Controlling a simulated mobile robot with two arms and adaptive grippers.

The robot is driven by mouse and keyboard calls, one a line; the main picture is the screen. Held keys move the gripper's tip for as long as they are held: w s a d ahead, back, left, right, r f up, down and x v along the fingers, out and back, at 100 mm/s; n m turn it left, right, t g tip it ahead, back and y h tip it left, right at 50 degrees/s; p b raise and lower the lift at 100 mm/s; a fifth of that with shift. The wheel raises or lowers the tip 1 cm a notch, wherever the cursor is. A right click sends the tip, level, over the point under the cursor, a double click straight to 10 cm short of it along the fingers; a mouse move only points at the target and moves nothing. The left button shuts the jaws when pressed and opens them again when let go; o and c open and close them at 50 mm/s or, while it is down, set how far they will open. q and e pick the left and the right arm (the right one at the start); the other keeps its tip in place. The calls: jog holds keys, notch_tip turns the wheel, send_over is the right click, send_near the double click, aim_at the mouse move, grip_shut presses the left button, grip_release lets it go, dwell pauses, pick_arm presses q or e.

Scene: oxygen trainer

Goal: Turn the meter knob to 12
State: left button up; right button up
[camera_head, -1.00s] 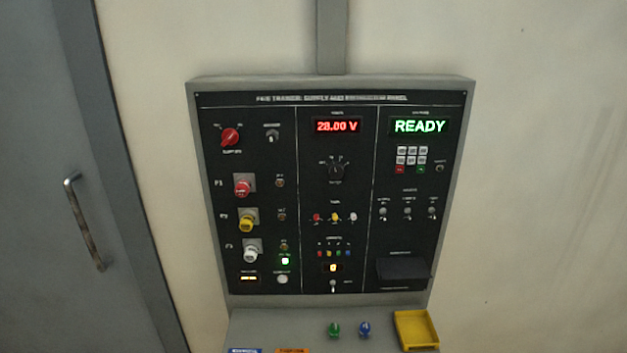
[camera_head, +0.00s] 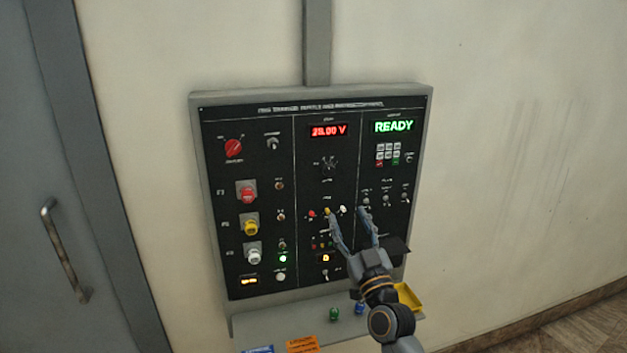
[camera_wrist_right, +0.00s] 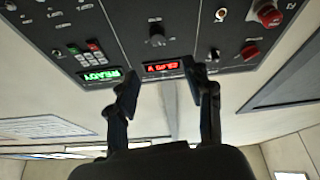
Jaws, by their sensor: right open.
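The meter knob (camera_head: 328,165) is a small black rotary knob in the panel's middle column, below the red display (camera_head: 328,131) that reads 28.00 V. In the right wrist view the panel appears upside down, and the knob (camera_wrist_right: 157,38) shows beyond the red display, between the fingers. Its pointer position is too small to read. My right gripper (camera_head: 350,211) is open and empty, in front of the lower middle of the panel, below the knob and apart from it. It also shows in the right wrist view (camera_wrist_right: 160,85). My left gripper is out of view.
A green READY display (camera_head: 394,127) and keypad are at the panel's right. A red switch (camera_head: 233,149) and several coloured plugs are at its left. A shelf below holds green and blue knobs (camera_head: 334,314) and a yellow tray (camera_head: 408,297). A door handle (camera_head: 64,250) is at far left.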

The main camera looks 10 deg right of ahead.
jog(key=p, duration=0.1)
send_near(330, 173)
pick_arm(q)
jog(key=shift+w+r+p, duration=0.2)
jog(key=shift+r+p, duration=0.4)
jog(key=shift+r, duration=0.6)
pick_arm(e)
jog(key=x, duration=0.8)
jog(key=shift+w, duration=0.1)
jog(key=shift+c, duration=0.4)
grip_shut()
